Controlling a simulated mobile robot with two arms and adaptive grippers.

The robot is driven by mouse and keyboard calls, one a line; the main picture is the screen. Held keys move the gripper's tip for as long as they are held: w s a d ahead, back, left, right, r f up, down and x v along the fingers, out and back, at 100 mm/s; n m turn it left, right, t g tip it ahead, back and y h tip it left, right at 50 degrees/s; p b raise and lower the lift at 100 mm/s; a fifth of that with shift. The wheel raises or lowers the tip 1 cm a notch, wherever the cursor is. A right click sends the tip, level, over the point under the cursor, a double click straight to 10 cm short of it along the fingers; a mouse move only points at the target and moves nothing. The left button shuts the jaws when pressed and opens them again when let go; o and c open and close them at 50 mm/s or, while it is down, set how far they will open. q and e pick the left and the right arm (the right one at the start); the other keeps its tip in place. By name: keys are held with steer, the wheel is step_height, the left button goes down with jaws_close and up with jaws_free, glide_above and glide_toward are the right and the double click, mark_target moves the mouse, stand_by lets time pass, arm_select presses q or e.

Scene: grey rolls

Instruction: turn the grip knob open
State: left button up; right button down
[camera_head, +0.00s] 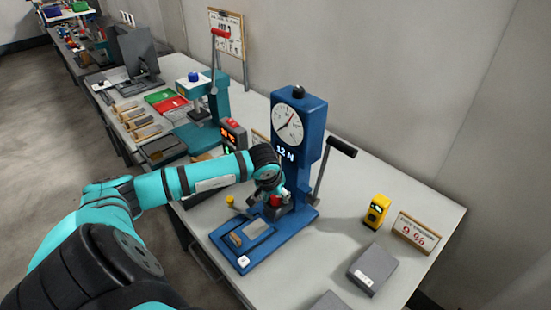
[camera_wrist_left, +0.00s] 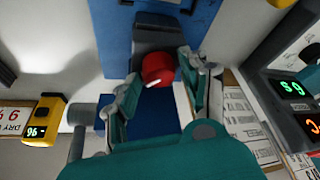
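The blue tester (camera_head: 300,128) stands on the bench with a round dial and a display reading 12 N. Its red grip knob (camera_head: 277,200) sits low at the front, above the blue base. The knob also shows in the left wrist view (camera_wrist_left: 158,68), in front of a dark grey block (camera_wrist_left: 156,33). My left gripper (camera_head: 268,186) is at the knob; its fingers (camera_wrist_left: 160,84) stand apart on either side of it. I cannot tell whether either finger touches it. The arm partly hides the tester's lower column. My right gripper is not in view.
A black-handled lever (camera_head: 333,165) rises right of the tester. A yellow meter (camera_head: 376,210), a sign (camera_head: 416,233) and a grey box (camera_head: 373,269) stand further right. A red-lit display unit (camera_head: 233,134) and a teal press (camera_head: 205,105) are on the left.

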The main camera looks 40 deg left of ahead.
arm_select(q)
steer(key=c, duration=0.8)
steer(key=shift+f+n+y+b, duration=0.15)
steer(key=shift+n+y+b, duration=0.15)
steer(key=shift+n+b, duration=0.8)
steer(key=shift+w+n+g+y+b, duration=0.15)
steer(key=shift+n+g+y+b, duration=0.25)
steer(key=shift+n+b, duration=0.75)
steer(key=n+g+b, duration=0.1)
steer(key=n, duration=0.1)
steer(key=shift+n+y, duration=0.35)
steer(key=shift+y, duration=0.05)
steer(key=shift+d+r+n+g+b, duration=0.15)
steer(key=shift+n+g+b, duration=0.4)
steer(key=shift+n, duration=1.05)
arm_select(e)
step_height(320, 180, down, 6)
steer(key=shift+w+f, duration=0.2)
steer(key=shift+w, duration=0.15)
arm_select(q)
steer(key=o, duration=1.1)
steer(key=shift+o, duration=0.2)
